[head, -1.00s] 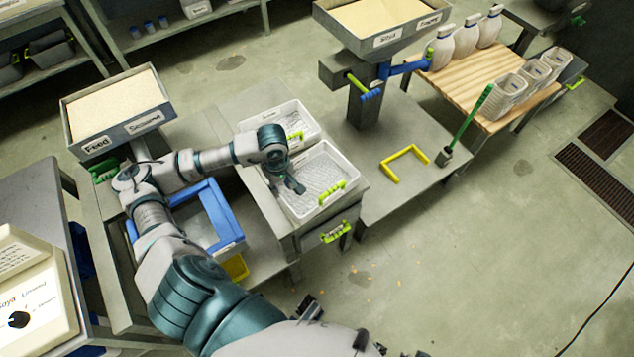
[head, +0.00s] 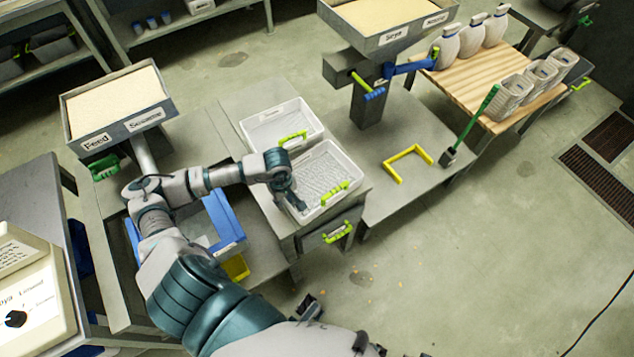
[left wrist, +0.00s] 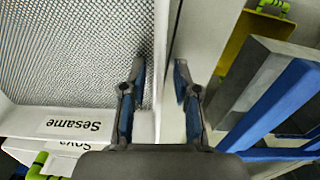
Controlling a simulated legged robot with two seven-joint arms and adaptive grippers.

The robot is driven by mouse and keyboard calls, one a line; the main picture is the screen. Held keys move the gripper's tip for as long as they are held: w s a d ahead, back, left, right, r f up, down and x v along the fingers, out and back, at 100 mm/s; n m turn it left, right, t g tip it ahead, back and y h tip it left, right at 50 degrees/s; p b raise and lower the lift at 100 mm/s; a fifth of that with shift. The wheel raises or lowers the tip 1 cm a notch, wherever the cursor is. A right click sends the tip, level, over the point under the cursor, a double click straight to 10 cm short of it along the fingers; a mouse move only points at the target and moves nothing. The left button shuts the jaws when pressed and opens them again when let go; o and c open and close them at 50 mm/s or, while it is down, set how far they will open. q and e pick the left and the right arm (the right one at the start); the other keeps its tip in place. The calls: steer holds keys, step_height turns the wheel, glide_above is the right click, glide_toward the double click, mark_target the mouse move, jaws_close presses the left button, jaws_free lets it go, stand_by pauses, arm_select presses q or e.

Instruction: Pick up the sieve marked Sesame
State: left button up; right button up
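The sieve marked Sesame (left wrist: 75,123) fills the left of the left wrist view, its label upside down and its mesh showing behind. In the head view I take it to be the nearer white sieve (head: 327,174) with a lime handle; its label cannot be read there. My left gripper (head: 297,204) is at this sieve's left near edge. In the left wrist view its two fingers (left wrist: 158,92) are apart, one over the mesh side and one outside the wall, with the pale wall between them. Contact cannot be told. My right gripper is not in view.
A second white sieve (head: 281,124) stands just behind; a Soya label (left wrist: 62,144) shows in the left wrist view. A blue frame (head: 224,222) lies left of the stand. A yellow bracket (head: 408,163) and a green-handled brush (head: 470,130) are to the right. A Feed hopper (head: 116,104) stands left.

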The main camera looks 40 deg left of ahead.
arm_select(q)
steer(key=shift+a, duration=0.1)
jaws_close()
